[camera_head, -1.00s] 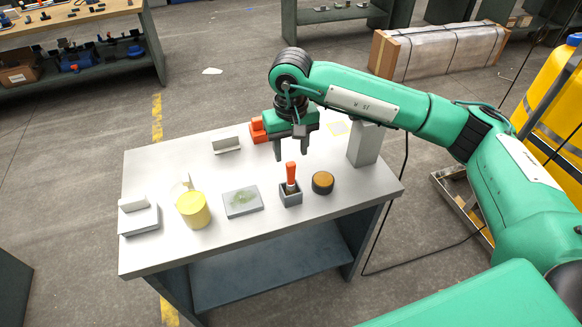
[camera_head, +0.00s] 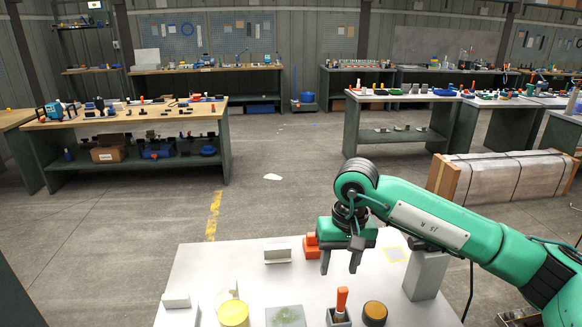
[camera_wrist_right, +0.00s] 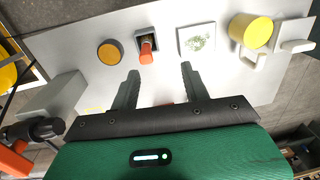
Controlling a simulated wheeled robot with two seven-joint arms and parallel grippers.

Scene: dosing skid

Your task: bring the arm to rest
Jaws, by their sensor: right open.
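My right arm reaches in from the right in the head view, green with dark joints. My right gripper (camera_head: 341,262) is open and empty. It points down above the white table (camera_head: 215,262), behind the red-handled tool (camera_head: 341,300) in its grey holder (camera_head: 338,318). In the right wrist view, the two fingers of the right gripper (camera_wrist_right: 158,85) stand apart with nothing between them. The red-handled tool (camera_wrist_right: 146,48) stands beyond the fingertips there. My left gripper is not in view.
On the table are an orange-topped round puck (camera_head: 375,312), a yellow cylinder (camera_head: 233,314), a grey plate with a green patch (camera_head: 286,317), a red block (camera_head: 311,246) and a grey upright block (camera_head: 426,275). A long strapped crate (camera_head: 505,176) lies behind on the floor.

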